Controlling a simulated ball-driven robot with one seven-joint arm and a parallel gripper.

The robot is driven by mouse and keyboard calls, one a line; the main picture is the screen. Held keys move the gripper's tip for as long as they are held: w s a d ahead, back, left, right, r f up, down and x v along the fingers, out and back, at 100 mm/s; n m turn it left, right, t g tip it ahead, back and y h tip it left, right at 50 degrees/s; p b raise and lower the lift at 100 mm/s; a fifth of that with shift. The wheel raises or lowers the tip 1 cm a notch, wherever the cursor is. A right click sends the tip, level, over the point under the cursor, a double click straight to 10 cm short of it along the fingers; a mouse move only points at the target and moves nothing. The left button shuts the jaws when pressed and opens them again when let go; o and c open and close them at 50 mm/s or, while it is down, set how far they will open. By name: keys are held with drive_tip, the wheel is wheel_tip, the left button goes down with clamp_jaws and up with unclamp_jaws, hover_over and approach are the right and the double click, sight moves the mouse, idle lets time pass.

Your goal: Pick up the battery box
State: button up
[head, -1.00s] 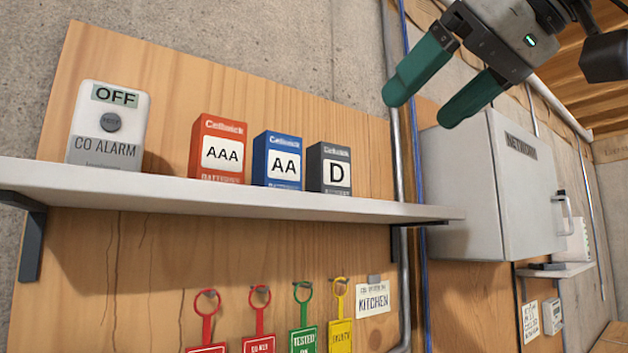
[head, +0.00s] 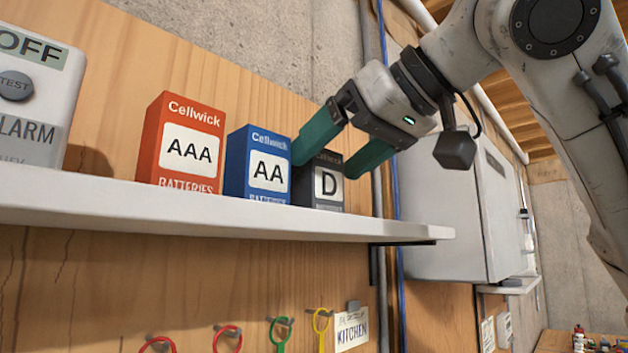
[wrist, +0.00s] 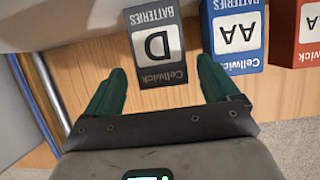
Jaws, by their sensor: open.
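Three battery boxes stand in a row on the white shelf (head: 200,222). The red AAA box (head: 181,146) is at the left, the blue AA box (head: 258,165) in the middle, and the dark grey D box (head: 325,183) at the right. My gripper (head: 333,160) is open, with its green fingers on either side of the D box's upper part. In the wrist view the D box (wrist: 157,46) lies between and just ahead of the fingertips (wrist: 160,75). The left finger in the head view overlaps the AA box's right edge. I cannot tell whether either finger touches a box.
A white CO alarm (head: 35,95) stands on the shelf at the far left. A grey metal cabinet (head: 450,210) is to the right, past a pipe and blue cable.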

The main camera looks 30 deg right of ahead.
sight(307, 177)
drive_tip(key=p+x, duration=0.2)
drive_tip(key=x, duration=0.2)
drive_tip(key=shift+w+a, duration=0.2)
drive_tip(key=shift+w, duration=0.05)
drive_tip(key=shift+w+a+f, duration=0.1)
drive_tip(key=shift+w+f, duration=0.2)
drive_tip(key=shift+w, duration=0.05)
drive_tip(key=c, duration=1.2)
